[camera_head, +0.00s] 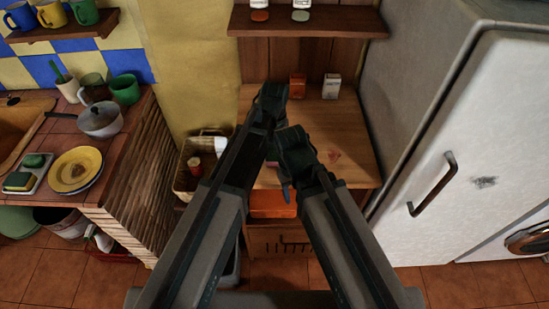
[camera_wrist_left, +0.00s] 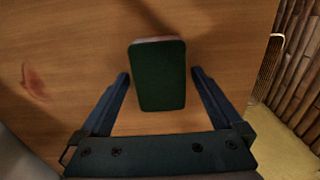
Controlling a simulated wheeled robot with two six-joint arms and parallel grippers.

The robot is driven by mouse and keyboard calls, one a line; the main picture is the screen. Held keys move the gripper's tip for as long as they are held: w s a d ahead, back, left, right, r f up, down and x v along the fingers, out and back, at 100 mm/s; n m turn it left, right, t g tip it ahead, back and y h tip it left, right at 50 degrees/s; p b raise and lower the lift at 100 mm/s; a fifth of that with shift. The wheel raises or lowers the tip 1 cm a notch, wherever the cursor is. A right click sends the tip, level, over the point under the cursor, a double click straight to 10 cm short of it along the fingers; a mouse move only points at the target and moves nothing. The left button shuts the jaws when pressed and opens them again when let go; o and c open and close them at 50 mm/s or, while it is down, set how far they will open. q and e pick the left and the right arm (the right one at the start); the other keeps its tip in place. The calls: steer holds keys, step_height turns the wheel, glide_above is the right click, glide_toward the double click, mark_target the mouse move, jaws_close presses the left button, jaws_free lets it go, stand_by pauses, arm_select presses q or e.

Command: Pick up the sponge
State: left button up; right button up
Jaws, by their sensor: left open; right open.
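A sponge (camera_wrist_left: 158,76) with a dark green top and a pinkish edge lies on a wooden surface in the left wrist view. My left gripper (camera_wrist_left: 160,73) is open, with one finger on each side of the sponge and a visible gap on both sides. In the head view my arms hide most or all of this sponge. My right gripper (camera_head: 286,186) is open over the front part of the wooden table (camera_head: 350,170), largely covered by its own arm.
A white fridge (camera_head: 470,130) stands at the right. A basket (camera_head: 187,178) is left of the table. The left tiled counter holds a pot (camera_head: 100,120), a yellow plate (camera_head: 76,170) and green sponges (camera_head: 34,160). Small boxes (camera_head: 331,86) stand at the table's back, under a shelf (camera_head: 340,20).

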arm_select(q)
steer(key=shift+f, duration=0.4)
steer(key=shift+r, duration=0.1)
arm_select(e)
steer(key=shift+f, duration=0.3)
arm_select(q)
steer(key=c, duration=1.4)
steer(key=shift+r, duration=0.15)
arm_select(e)
steer(key=shift+r, duration=0.2)
